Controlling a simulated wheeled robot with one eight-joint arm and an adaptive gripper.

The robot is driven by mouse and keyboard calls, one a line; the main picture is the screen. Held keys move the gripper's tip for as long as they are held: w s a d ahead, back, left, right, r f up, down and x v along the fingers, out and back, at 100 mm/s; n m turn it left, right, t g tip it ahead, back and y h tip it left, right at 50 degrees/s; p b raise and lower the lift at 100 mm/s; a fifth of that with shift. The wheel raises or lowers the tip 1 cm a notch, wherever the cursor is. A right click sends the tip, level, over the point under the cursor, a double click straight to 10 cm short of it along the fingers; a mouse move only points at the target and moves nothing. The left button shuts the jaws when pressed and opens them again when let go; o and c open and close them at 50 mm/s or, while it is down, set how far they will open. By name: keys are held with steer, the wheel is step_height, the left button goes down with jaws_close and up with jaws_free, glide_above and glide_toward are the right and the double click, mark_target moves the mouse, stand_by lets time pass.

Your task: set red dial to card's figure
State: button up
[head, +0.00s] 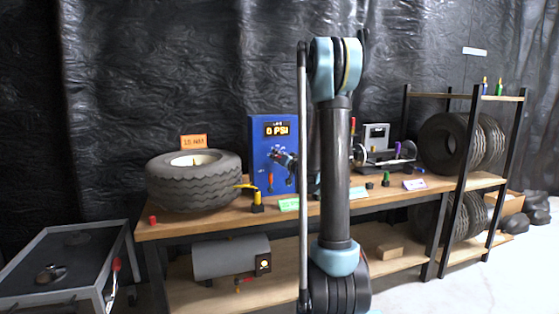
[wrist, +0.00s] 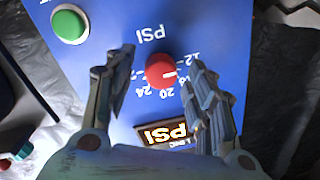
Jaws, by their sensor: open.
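The red dial (wrist: 160,69) sits on the blue panel (wrist: 215,25), its white mark pointing right in the wrist view. Printed figures around it include 12, 20 and 24; my right finger covers part of the scale. My gripper (wrist: 161,64) is open, its fingers apart on either side of the dial, with gaps visible. The panel's display (head: 277,129) reads 0 PSI. An orange card (head: 193,141) by the tyre appears to read 18 NM.
A green button (wrist: 69,24) is on the same panel. A large tyre (head: 193,185) lies left of the panel on the wooden bench (head: 190,224). A green label (head: 288,204) and a pale card (head: 414,184) lie along the bench front, too small to read. A tyre rack stands right.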

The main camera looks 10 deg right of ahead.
steer(key=shift+w+a, duration=0.15)
steer(key=shift+w, duration=0.3)
steer(key=c, duration=1.1)
steer(key=shift+o, duration=0.2)
